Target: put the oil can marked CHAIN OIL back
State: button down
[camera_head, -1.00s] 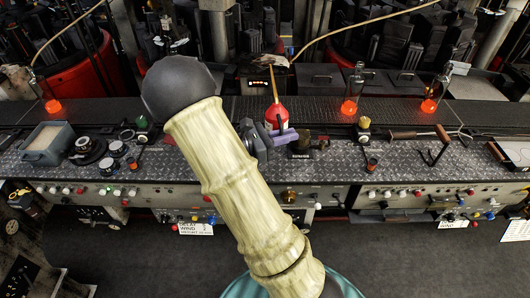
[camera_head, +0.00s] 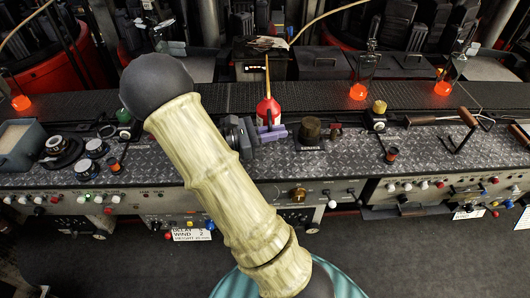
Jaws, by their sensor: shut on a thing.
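The red oil can (camera_head: 268,108) has a long thin tan spout pointing up. It stands upright in the view behind my gripper (camera_head: 270,133), at the back part of the patterned metal bench top (camera_head: 350,160). My gripper is shut on the can, with a purple finger across its lower part. The can's lower end is hidden by the gripper, so I cannot tell whether it touches the bench. Any marking on it is too small to read.
A dark round knob-like piece (camera_head: 311,129) is just right of my gripper. Glass bottles with glowing orange bases (camera_head: 357,91) line the back. Dark dials (camera_head: 96,148) and a grey tray (camera_head: 18,143) are at left, wooden-handled tools (camera_head: 440,120) at right.

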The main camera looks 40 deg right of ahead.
jog(key=shift+s+d+r, duration=0.15)
jog(key=shift+s, duration=0.05)
notch_tip(320, 180, down, 6)
jog(key=shift+r, duration=0.25)
jog(key=shift+f, duration=0.4)
notch_tip(320, 180, down, 3)
jog(key=shift+w, duration=0.15)
jog(key=shift+d+f, duration=0.1)
jog(key=shift+f, duration=0.3)
jog(key=shift+a, duration=0.2)
